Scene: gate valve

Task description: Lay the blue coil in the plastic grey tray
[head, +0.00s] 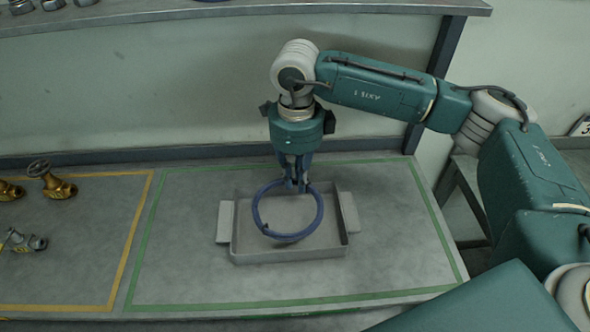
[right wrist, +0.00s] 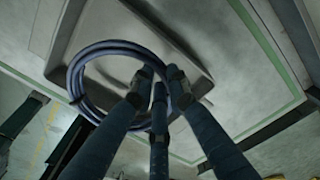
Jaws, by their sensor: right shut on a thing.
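The blue coil (head: 289,238) is a ring of hose. My right gripper (head: 297,187) is shut on its far rim and points down. In the head view the coil appears over the grey tray (head: 290,254), within the outline of its walls. I cannot tell whether it touches the tray floor. In the right wrist view the coil (right wrist: 76,77) hangs from the fingers (right wrist: 158,90), with part of the grey tray (right wrist: 150,25) behind it. My left gripper is not in view.
A green line frames the table area (head: 400,240) around the tray. A yellow-lined area at left holds a brass valve (head: 50,180) and a silver valve (head: 22,241). A shelf (head: 200,15) with metal parts runs along the back wall. The table is clear either side of the tray.

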